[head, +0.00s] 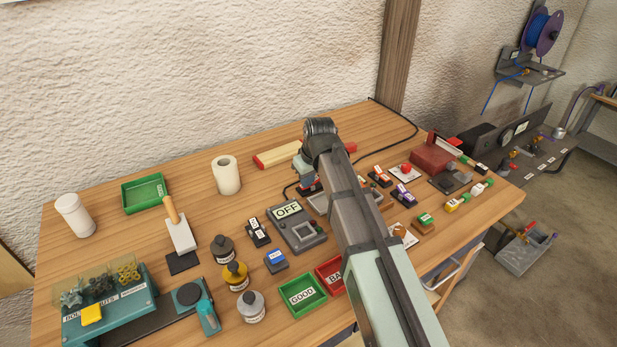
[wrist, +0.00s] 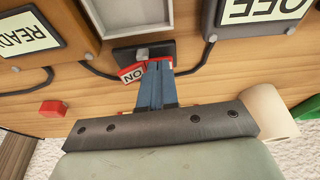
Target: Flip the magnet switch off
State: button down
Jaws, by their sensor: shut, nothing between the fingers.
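The switch (wrist: 136,52) shows in the wrist view as a dark base with a small metal lever and a red tag reading ON, upside down. My gripper (wrist: 160,66) is shut and empty, its blue fingers pointing at the base. Its tips sit right beside the lever and red tag; I cannot tell whether they touch. In the head view my gripper (head: 307,180) points down at the back middle of the table, and it and my arm hide most of the switch.
A box with a READY sign (wrist: 28,34) and a grey-framed panel (wrist: 130,15) flank the switch. A paper roll (head: 226,176), a green GOOD tray (head: 303,296), a red tray (head: 330,277) and several small switches stand around. Dark cables run across the wood near the base.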

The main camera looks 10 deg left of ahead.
jog(key=shift+w+d, duration=0.1)
jog(key=shift+w, duration=0.1)
jog(key=shift+w+d+r, duration=0.15)
jog(key=shift+w+d, duration=0.25)
jog(key=shift+d, duration=0.05)
jog(key=shift+r, duration=0.1)
dwell(0.3)
jog(key=shift+r, duration=0.25)
notch_tip(320, 180, up, 4)
jog(key=shift+f, duration=0.2)
jog(key=s+r, duration=0.4)
jog(key=r, duration=0.5)
